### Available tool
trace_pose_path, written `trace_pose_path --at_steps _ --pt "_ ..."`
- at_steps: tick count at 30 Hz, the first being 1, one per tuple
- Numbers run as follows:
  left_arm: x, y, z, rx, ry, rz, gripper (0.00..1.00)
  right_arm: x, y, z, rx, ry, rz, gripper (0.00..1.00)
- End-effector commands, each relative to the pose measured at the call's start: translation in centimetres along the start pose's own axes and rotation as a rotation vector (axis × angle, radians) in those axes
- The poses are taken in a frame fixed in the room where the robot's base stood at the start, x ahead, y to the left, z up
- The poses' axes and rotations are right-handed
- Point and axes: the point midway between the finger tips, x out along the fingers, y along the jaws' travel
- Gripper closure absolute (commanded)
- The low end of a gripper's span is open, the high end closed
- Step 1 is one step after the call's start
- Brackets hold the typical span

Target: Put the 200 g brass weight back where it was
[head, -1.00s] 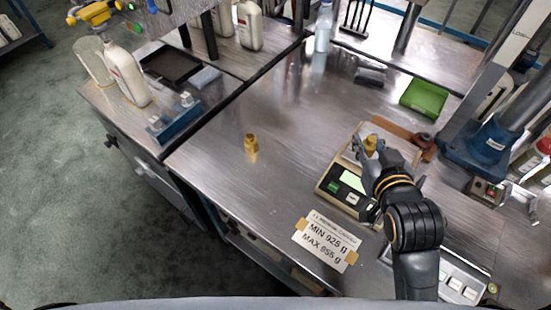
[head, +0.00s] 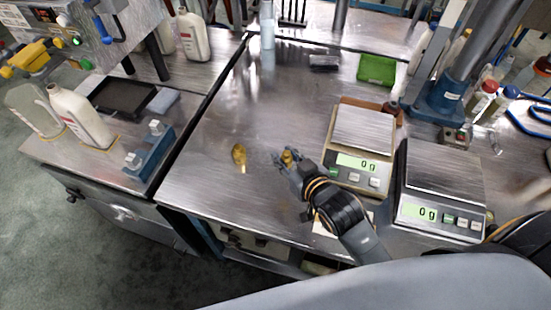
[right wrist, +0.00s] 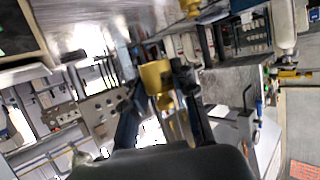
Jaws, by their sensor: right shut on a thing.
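My right gripper (head: 286,160) is shut on a brass weight (head: 289,155) and holds it left of the nearer-left scale, over the steel table. The held weight also shows between the fingers in the right wrist view (right wrist: 157,78). A second brass weight (head: 239,154) stands alone on the table, left of the gripper and apart from it. It seems to show at the top of the right wrist view (right wrist: 190,6). No mass marking is readable on either weight. My left gripper is not in view.
Two scales, the left one (head: 362,125) and the right one (head: 446,170), both read 0 g with bare pans. A blue fixture (head: 150,152) and white bottles (head: 80,117) stand on the left bench. The table's middle is clear.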

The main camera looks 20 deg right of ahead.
Motion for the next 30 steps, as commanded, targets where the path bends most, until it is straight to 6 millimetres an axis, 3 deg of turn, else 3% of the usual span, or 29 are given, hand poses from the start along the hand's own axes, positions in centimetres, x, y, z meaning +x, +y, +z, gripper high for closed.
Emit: trace_pose_path --at_steps 1,3,9,14,21,30 --pt "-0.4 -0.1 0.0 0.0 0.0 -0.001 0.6 1.4 0.1 -0.4 0.0 0.004 0.0 1.0" --pt "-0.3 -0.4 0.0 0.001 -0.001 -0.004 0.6 3.0 0.2 1.0 0.0 0.0 -0.001 1.0" --pt "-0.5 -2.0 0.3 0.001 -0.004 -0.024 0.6 6.2 0.5 2.8 0.001 0.002 -0.001 1.0" --pt "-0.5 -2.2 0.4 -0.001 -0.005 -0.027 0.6 7.3 0.6 3.3 0.001 0.003 -0.001 1.0" --pt "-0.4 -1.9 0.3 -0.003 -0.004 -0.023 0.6 8.7 0.7 6.2 0.001 0.0 -0.001 1.0" --pt "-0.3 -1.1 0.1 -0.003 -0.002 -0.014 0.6 8.8 0.7 6.4 0.001 0.002 -0.001 1.0"
